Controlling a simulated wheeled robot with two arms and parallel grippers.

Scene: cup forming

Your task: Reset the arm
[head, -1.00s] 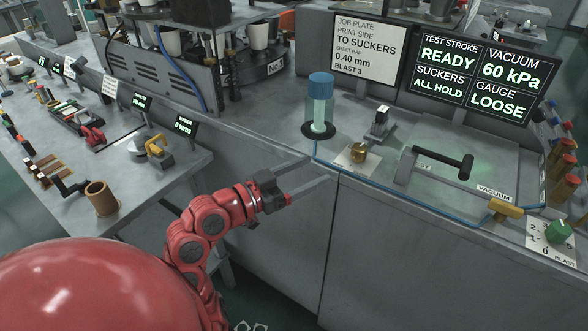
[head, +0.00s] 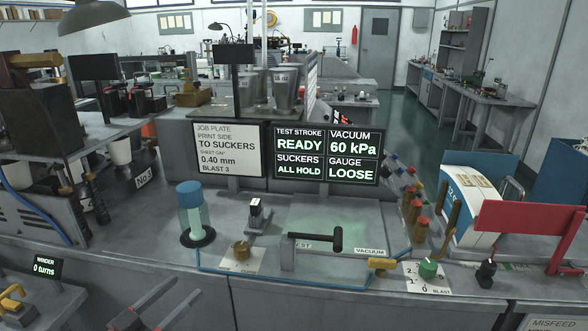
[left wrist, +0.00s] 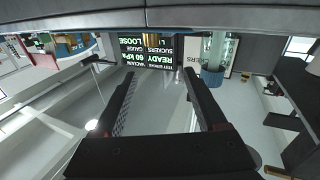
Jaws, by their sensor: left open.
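My left gripper (head: 188,287) is at the lower left of the head view, its two grey fingers apart and nothing between them. It is in front of the bench's front edge, short of the controls. In the left wrist view, which is upside down, the open fingers (left wrist: 160,78) also show empty. On the bench, a black-handled lever (head: 318,240) stands beside the label ending in "EST". A brass knob (head: 240,250) is to its left. A blue-capped clear cylinder (head: 190,215) stands further left. My right gripper is not in view.
The screen (head: 327,156) reads READY, 60 kPa, ALL HOLD, LOOSE. A job plate sign (head: 230,148) stands left of it. A yellow vacuum handle (head: 381,264) and a green blast knob (head: 428,268) are at the right front. A red bracket (head: 530,219) stands at far right.

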